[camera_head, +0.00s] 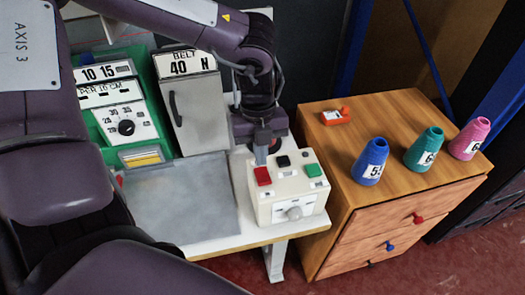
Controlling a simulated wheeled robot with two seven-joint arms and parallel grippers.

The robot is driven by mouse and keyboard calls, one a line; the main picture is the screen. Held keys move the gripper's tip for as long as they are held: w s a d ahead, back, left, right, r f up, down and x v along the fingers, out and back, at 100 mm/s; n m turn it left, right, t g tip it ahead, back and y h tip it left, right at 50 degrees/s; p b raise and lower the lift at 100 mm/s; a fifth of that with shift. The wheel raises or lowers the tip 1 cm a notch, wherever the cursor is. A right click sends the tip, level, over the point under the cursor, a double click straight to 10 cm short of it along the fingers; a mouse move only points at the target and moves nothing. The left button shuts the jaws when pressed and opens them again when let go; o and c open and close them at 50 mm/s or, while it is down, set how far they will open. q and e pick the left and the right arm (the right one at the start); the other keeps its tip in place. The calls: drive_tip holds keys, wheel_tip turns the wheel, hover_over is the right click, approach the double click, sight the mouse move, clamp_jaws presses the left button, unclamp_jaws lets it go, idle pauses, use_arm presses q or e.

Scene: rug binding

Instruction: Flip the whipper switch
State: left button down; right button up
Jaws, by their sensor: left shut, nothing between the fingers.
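A cream control box (265,209) stands at the right end of the white table. Its top carries a red button or switch (262,176), a black one (283,161) and a green one (313,170). A pale round knob (294,213) is on its front. I cannot read which of these is the whipper switch. My left gripper (261,157) points down at the back left of the box top, shut and empty, just behind the red one. I cannot tell whether its fingertips touch the box. My right gripper is out of view.
A grey "BELT 40" cabinet (197,112) and a green panel with a dial (126,127) stand to the left. A grey plate (180,205) lies in front. A wooden drawer unit (385,215) at right bears blue (370,160), teal (423,149) and pink (469,138) cones.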

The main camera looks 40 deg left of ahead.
sight(261, 170)
use_arm(q)
wheel_tip(261, 170, up, 4)
drive_tip(key=shift+r+p, duration=0.25)
drive_tip(key=shift+p, duration=0.85)
